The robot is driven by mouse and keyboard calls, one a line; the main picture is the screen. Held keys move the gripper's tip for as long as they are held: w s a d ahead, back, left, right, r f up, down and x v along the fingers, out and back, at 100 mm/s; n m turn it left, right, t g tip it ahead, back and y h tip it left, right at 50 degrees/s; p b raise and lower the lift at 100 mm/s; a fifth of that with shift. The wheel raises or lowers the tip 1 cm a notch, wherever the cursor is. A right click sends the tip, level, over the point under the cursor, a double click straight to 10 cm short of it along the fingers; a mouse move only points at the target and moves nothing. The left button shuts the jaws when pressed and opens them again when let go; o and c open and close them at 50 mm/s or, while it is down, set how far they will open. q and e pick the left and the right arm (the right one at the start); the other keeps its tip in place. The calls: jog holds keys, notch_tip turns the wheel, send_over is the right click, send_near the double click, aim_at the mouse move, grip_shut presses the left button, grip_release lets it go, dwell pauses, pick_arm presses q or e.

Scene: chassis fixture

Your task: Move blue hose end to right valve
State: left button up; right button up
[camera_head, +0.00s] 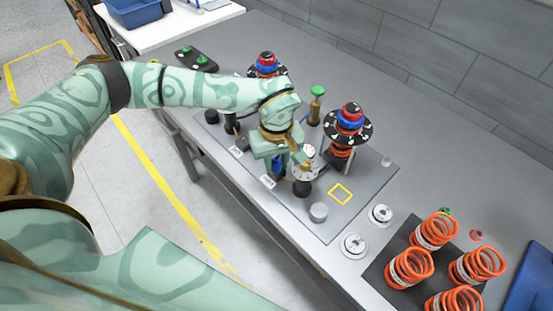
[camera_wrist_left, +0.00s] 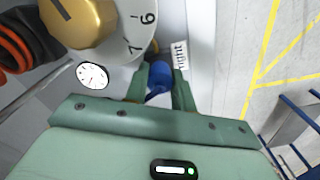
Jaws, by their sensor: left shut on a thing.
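My left gripper (camera_head: 277,168) is shut on the blue hose end (camera_wrist_left: 160,77), which shows between its two green fingers in the left wrist view. In the head view a bit of the blue hose end (camera_head: 278,165) shows below the gripper, beside the right-hand valve dial (camera_head: 304,174). In the left wrist view this valve has a gold knob (camera_wrist_left: 78,20) and a white numbered dial (camera_wrist_left: 137,30). A label reading "right" (camera_wrist_left: 180,56) lies close by the fingers. Whether the hose end touches a valve port is hidden. My right gripper is not in view.
Two stacks of black discs with red and blue coils stand behind; the nearer one (camera_head: 347,134) is right of my gripper. A small gauge (camera_wrist_left: 92,76) sits near the valve. Orange springs (camera_head: 410,267) stand at the right. The plate around the yellow square (camera_head: 340,186) is clear.

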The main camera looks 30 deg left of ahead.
pick_arm(q)
jog(key=shift+f, duration=0.1)
dwell(0.6)
jog(key=o, duration=1.1)
notch_tip(320, 180, up, 7)
jog(key=p, duration=0.6)
